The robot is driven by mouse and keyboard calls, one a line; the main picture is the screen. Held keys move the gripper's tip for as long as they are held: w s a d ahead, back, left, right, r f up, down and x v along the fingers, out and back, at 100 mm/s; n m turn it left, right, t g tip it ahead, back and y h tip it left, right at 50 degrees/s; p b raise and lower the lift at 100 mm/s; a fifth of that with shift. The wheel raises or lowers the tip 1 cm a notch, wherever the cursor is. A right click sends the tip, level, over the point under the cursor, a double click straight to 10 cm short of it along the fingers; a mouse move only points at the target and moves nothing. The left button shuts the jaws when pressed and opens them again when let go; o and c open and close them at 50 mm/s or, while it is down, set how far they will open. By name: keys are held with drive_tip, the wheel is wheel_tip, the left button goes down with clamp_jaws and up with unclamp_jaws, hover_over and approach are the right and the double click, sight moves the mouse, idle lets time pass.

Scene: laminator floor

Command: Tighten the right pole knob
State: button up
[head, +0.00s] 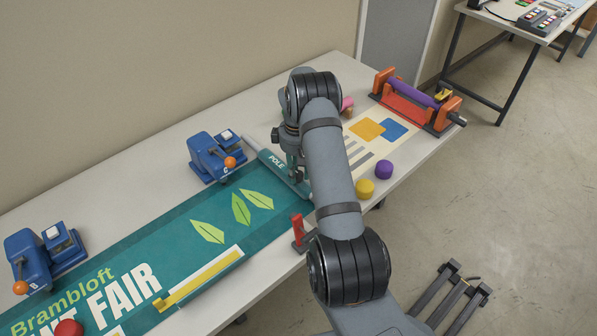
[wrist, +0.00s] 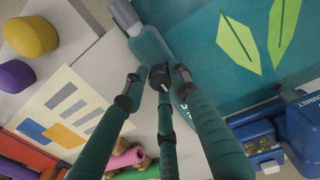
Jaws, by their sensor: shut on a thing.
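The pole (head: 270,158), a grey-teal bar lettered "POLE", lies across the right end of the green banner (head: 170,240). In the wrist view the pole (wrist: 150,45) runs from upper left down behind my fingers. My gripper (wrist: 157,82) has green fingers with dark tips, closed in at the pole around a small dark piece, which looks like the pole knob. The fingertips hide most of it, so its shape and tightness cannot be told. In the head view my gripper (head: 293,170) is down at the pole's near part, partly behind my arm, and the knob is hidden.
Blue presses (head: 207,155) (head: 42,255) stand along the banner's far edge. A yellow knob-like piece (head: 365,188) and a purple one (head: 384,170) stand right of my arm. A red stand (head: 299,232) is at the near edge. An orange roller frame (head: 400,100) is far right.

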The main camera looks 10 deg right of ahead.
drive_tip(key=shift+s+f+m+b, duration=0.1)
drive_tip(key=shift+m+b, duration=0.2)
clamp_jaws()
drive_tip(key=shift+m+b, duration=0.4)
drive_tip(key=shift+b, duration=0.05)
drive_tip(key=shift+f+m+b, duration=0.2)
drive_tip(key=shift+m+b, duration=0.7)
drive_tip(key=shift+b, duration=0.1)
drive_tip(key=m+b, duration=0.3)
drive_tip(key=m, duration=0.2)
drive_tip(key=shift+m+b, duration=0.3)
drive_tip(key=m+b, duration=0.2)
drive_tip(key=m, duration=0.2)
drive_tip(key=shift+g, duration=0.3)
drive_tip(key=m+b, duration=0.1)
drive_tip(key=m, duration=0.4)
drive_tip(key=shift+a+r, duration=0.15)
drive_tip(key=shift+b, duration=0.3)
